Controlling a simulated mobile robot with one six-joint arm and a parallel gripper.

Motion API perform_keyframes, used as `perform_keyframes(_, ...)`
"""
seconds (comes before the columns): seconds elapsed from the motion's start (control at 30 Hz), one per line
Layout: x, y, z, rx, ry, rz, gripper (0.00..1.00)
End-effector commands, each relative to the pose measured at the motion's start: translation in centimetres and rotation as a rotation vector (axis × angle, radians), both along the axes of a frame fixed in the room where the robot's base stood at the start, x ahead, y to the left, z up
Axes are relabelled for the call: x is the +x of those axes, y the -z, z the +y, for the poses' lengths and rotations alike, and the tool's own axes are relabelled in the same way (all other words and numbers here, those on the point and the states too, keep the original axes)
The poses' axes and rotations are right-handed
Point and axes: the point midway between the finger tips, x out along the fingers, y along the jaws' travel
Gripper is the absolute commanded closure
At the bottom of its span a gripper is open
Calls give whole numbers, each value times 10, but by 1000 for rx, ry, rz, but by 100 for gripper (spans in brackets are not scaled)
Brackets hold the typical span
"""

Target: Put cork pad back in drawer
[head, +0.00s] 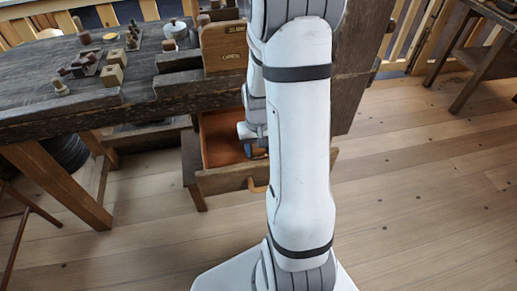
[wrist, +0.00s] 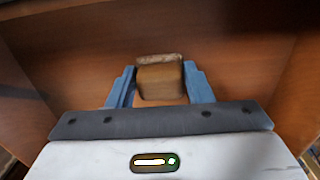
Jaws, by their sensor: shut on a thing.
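In the wrist view my gripper (wrist: 160,88) is shut on a small brown block-like piece with a lighter top edge, which I take to be the cork pad (wrist: 160,80). The blue fingers press on its left and right sides. Behind it is the reddish-brown wooden interior of the drawer (wrist: 60,60). In the head view the drawer (head: 224,180) stands open under the bench, with a wooden handle on its front. My arm reaches down into it and hides much of its right part. The pad is hidden there. I cannot tell whether the pad touches the drawer floor.
The dark workbench (head: 40,95) holds several turned wooden pieces, small blocks and a pale lidded pot (head: 178,30). An upright wooden box (head: 223,47) stands at the bench edge above the drawer. The plank floor (head: 420,190) to the right is clear.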

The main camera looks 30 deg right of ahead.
Motion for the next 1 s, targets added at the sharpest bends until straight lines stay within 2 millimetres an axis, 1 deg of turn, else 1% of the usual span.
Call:
perform_keyframes(0.2,0,0,0,0,0,-1,75)
perform_keyframes(0.33,0,5,0,0,1,-1,75)
perform_keyframes(0.37,0,5,0,0,1,-1,53)
perform_keyframes(0.6,0,3,-1,0,2,-1,33)
perform_keyframes(0.63,0,3,-1,0,2,-1,32)
perform_keyframes(0.87,0,2,-1,0,2,-1,32)
perform_keyframes(1.0,1,-9,-1,-1,2,-3,32)
